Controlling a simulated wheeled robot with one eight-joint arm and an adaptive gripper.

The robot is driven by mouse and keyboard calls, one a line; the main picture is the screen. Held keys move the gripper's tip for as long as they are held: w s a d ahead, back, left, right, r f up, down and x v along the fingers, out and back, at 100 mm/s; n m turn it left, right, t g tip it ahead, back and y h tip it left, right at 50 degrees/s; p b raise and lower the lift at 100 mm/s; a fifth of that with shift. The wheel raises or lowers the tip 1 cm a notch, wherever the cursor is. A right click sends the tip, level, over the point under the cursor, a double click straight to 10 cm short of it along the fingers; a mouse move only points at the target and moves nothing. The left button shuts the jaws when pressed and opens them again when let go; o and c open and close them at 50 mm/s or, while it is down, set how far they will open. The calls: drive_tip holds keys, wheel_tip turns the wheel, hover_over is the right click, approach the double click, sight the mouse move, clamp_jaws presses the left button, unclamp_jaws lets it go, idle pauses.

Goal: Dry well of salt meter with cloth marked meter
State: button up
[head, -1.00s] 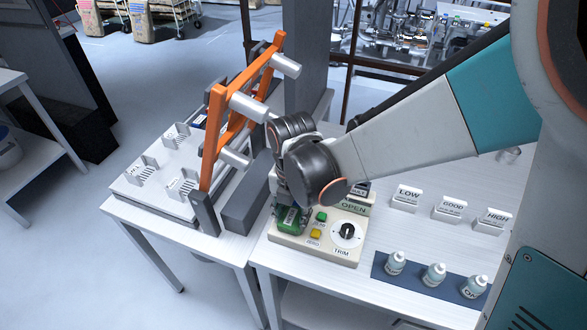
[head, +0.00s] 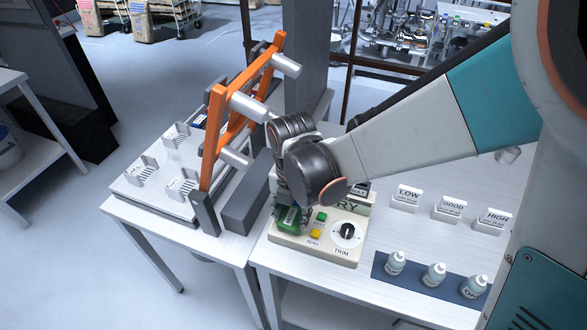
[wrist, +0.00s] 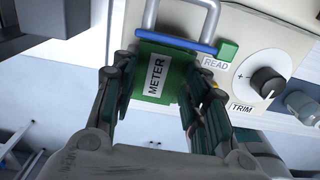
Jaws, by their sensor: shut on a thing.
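The green cloth marked METER (wrist: 155,78) is between the fingers of my gripper (wrist: 164,66), which is shut on it. In the head view the cloth (head: 289,219) is at the left end of the cream salt meter (head: 318,252), and my gripper (head: 284,202) is above it. The meter's display (head: 352,204) is partly hidden by my arm; the letters RY show. A grey loop with a blue bar (wrist: 176,42) lies just beyond the cloth in the wrist view. The well itself is hidden by cloth and gripper, so contact inside it cannot be seen.
The meter has a green READ button (head: 321,217), a yellow button (head: 315,234) and a TRIM knob (head: 347,231). Several bottles (head: 434,274) stand on a blue mat to the right. LOW, GOOD and HIGH signs (head: 452,210) stand behind. An orange frame (head: 214,130) rises at left.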

drive_tip(key=shift+s+r+p, duration=0.1)
drive_tip(key=shift+r+p, duration=2.4)
drive_tip(key=shift+r, duration=1.05)
drive_tip(key=shift+f, duration=0.1)
